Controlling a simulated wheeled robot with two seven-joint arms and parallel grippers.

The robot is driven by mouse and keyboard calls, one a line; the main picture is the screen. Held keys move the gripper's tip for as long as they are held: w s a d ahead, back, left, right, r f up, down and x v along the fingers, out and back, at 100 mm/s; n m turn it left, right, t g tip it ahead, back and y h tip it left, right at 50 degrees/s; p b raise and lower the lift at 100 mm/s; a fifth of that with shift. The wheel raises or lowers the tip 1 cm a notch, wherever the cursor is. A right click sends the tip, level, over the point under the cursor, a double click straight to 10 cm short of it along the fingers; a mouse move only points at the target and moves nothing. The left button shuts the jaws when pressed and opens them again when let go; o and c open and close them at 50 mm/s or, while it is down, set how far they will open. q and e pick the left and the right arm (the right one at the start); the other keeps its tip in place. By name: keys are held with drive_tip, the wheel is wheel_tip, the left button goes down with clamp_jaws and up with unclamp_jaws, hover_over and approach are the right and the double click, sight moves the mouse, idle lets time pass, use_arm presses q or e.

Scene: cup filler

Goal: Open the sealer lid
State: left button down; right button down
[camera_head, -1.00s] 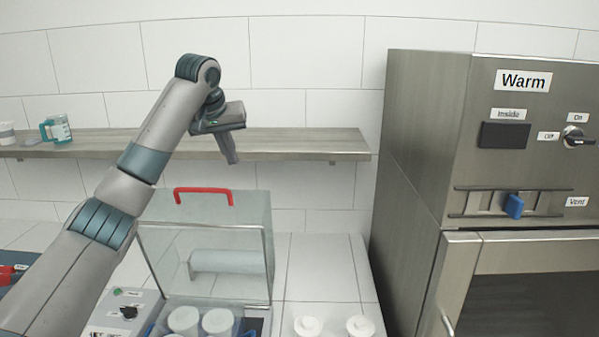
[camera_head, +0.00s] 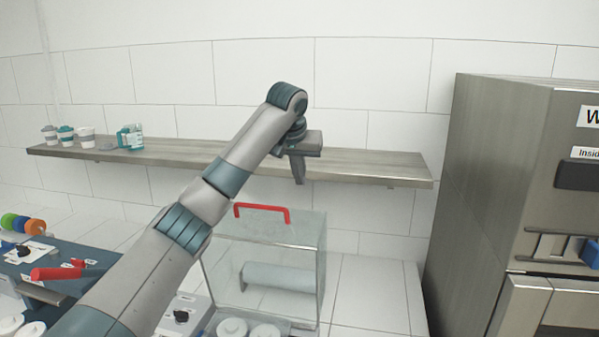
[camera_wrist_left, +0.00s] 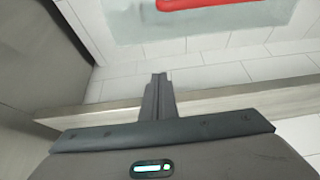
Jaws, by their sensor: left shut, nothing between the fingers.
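The sealer's clear lid (camera_head: 314,255) stands tilted up behind white cups (camera_head: 232,328) in the sealer base. A white roller (camera_head: 283,277) shows through it. Its red handle (camera_head: 262,207) is at the top edge. My left gripper (camera_head: 299,180) is shut and empty, above and to the right of the handle, apart from it. In the left wrist view the closed fingers (camera_wrist_left: 158,97) point toward the clear lid, with the red handle (camera_wrist_left: 195,3) at the top edge. My right gripper is not in view.
A wall shelf (camera_head: 350,165) runs behind my left gripper, with cups (camera_head: 86,139) and a clear jug (camera_head: 131,137) at its left end. A steel warming cabinet (camera_head: 490,180) stands at right. A blue machine with a red lever (camera_head: 57,272) is at left. The white counter (camera_head: 375,290) right of the sealer is clear.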

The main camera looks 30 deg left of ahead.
sight(299, 211)
use_arm(q)
drive_tip(key=shift+w+a+f+p, duration=0.1)
drive_tip(key=shift+w+f+p, duration=0.05)
drive_tip(key=shift+f+p, duration=1.45)
drive_tip(key=shift+w+a+f+p, duration=0.1)
drive_tip(key=shift+f+p, duration=1.2)
drive_tip(key=shift+f, duration=0.55)
drive_tip(key=shift+s+d+f, duration=0.2)
drive_tip(key=shift+s, duration=0.2)
